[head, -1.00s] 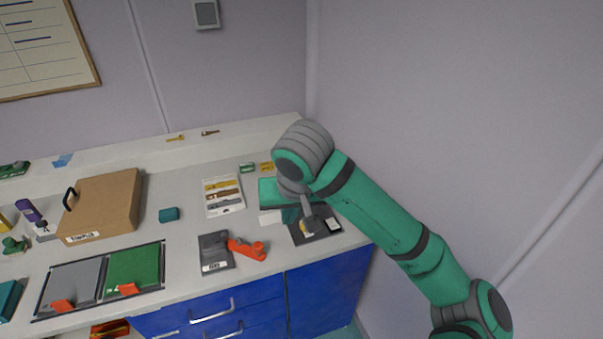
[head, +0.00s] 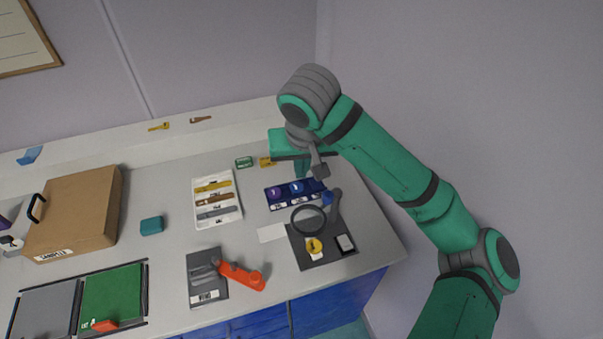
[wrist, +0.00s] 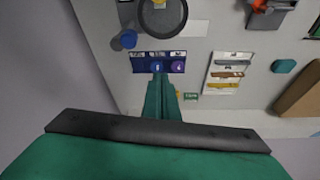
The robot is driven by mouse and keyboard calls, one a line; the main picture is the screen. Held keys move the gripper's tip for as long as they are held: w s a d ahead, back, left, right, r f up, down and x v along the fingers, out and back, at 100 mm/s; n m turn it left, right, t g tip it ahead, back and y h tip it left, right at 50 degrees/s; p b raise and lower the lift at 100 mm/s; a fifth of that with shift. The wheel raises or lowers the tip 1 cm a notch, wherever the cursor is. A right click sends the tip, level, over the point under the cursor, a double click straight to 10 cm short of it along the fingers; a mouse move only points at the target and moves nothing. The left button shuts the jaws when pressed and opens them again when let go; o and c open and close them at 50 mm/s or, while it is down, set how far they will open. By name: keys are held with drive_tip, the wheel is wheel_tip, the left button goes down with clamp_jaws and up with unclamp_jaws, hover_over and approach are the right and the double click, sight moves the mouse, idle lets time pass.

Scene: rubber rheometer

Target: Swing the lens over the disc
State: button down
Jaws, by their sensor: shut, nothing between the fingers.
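The magnifying lens (head: 293,222), a dark ring on an arm with a blue knob (head: 327,198), stands at the dark mat (head: 312,262). It also shows at the top of the wrist view (wrist: 163,32). A yellow disc (head: 314,246) lies on the mat; in the head view it sits just below the ring's near edge, mostly outside it. My gripper (head: 302,174) is shut and empty, pointing down behind the lens. In the wrist view its fingers (wrist: 158,82) reach toward the blue tray, apart from the lens.
The blue tray (head: 272,206) with purple and blue round pieces lies behind the lens. A white card (head: 271,233) is left of the mat. A sample chart (head: 202,211), an orange-handled tool (head: 242,275) and a brown case (head: 75,205) are farther left. The wall is close on the right.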

wheel_tip(320, 180, down, 9)
drive_tip(key=s, duration=0.1)
drive_tip(key=shift+s+d+r, duration=0.2)
idle(0.4)
